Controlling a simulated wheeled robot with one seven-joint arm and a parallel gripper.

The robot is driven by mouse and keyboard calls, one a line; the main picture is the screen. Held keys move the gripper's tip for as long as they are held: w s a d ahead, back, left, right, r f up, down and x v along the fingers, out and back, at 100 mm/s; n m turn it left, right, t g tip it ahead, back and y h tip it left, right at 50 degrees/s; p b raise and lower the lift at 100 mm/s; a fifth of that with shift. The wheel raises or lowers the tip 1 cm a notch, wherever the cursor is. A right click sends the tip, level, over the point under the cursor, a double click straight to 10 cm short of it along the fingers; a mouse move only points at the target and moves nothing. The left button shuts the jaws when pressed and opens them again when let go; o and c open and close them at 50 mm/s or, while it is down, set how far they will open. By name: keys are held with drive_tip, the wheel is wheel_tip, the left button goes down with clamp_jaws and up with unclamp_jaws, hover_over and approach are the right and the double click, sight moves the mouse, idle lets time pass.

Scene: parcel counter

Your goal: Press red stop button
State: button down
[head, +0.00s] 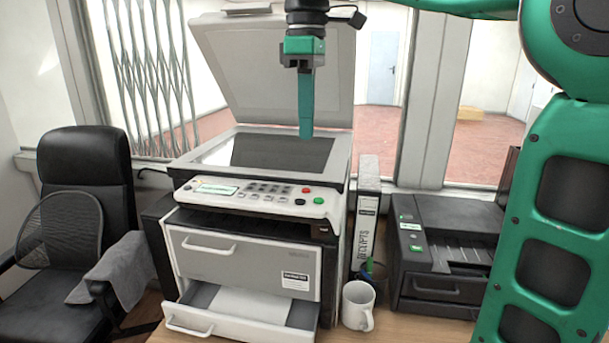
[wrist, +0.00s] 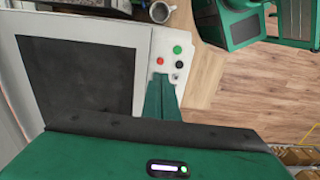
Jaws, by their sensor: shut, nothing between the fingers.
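The red stop button (head: 306,190) is a small round button at the right end of the copier's pale control panel (head: 220,189). It also shows in the wrist view (wrist: 160,61), just beyond my fingertips. A green button (head: 319,200) sits close to it, also visible in the wrist view (wrist: 177,49). My gripper (head: 306,134) is shut and empty, its green fingers pointing down. In the head view it appears above the panel, in front of the raised lid. In the wrist view the fingertips (wrist: 161,79) appear close to the red button, apart from it in the picture.
The copier's lid (head: 280,65) stands open behind the dark glass (head: 282,152). A lower drawer (head: 237,328) is pulled out. A binder (head: 367,225), a white mug (head: 357,304) and a black printer (head: 445,245) stand to the right. A black chair (head: 85,180) is at left.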

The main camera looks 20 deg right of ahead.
sight(306, 189)
drive_tip(key=shift+f, duration=5.35)
drive_tip(key=shift+s+f, duration=0.25)
drive_tip(key=shift+f, duration=0.7)
drive_tip(key=shift+w+r, duration=0.2)
drive_tip(key=shift+r, duration=0.2)
wheel_tip(306, 189, up, 14)
drive_tip(key=shift+r, duration=0.25)
drive_tip(key=shift+w, duration=0.1)
